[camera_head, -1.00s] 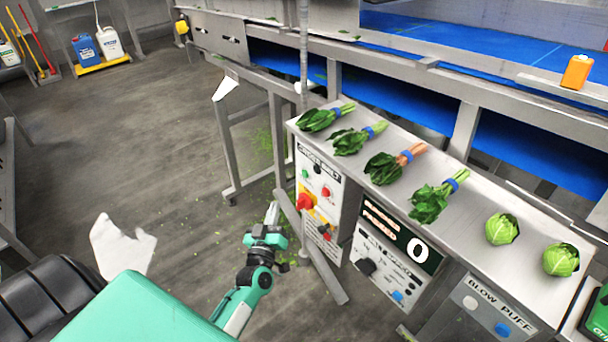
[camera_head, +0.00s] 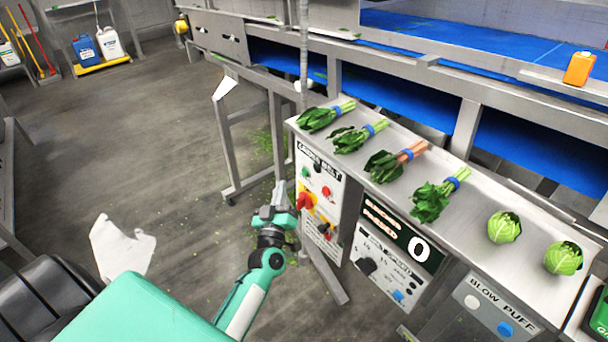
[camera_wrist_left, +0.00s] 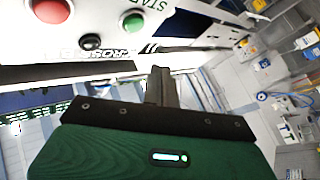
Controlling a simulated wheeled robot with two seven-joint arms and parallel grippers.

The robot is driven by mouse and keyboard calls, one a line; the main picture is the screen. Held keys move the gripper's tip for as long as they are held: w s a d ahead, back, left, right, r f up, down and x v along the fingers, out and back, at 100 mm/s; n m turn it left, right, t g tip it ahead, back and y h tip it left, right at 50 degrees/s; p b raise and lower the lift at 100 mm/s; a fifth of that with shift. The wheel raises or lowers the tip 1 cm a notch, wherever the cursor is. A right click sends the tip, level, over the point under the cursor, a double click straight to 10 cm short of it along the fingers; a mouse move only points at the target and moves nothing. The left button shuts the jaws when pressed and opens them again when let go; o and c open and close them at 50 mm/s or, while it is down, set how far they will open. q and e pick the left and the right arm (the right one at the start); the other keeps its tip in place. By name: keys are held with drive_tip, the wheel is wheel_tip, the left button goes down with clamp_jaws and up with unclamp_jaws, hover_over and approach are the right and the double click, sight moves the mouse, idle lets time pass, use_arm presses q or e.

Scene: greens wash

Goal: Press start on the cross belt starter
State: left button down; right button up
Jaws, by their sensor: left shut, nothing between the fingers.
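The cross belt starter (camera_head: 333,208) is a light panel on the left end of the steel counter, labelled "CROSS BELT". It carries a green start button (camera_head: 305,172), a red button (camera_head: 326,191) and a red-and-yellow rotary switch (camera_head: 305,202). My left gripper (camera_head: 280,188) is shut and empty, just left of the panel, seemingly apart from it. In the left wrist view, the green button (camera_wrist_left: 133,21) has "STA" lettering beside it and the red button (camera_wrist_left: 48,10) is at upper left. The closed fingers (camera_wrist_left: 160,82) are below and right of the green button. My right gripper is out of view.
Bunched greens (camera_head: 436,196) and lettuces (camera_head: 503,228) lie on the counter top (camera_head: 470,226). A speed panel (camera_head: 380,266) and a blow puff panel (camera_head: 490,308) sit to the right. A steel frame leg (camera_head: 279,140) stands behind my gripper.

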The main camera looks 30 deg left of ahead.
sight(305, 173)
use_arm(q)
drive_tip(key=w, duration=0.1)
drive_tip(key=w+d, duration=0.1)
drive_tip(key=w, duration=0.2)
drive_tip(key=shift+w+d, duration=0.15)
drive_tip(key=shift+d, duration=0.25)
idle(1.1)
drive_tip(key=shift+w, duration=0.1)
idle(0.6)
drive_tip(key=shift+w+d, duration=0.2)
drive_tip(key=shift+w, duration=0.1)
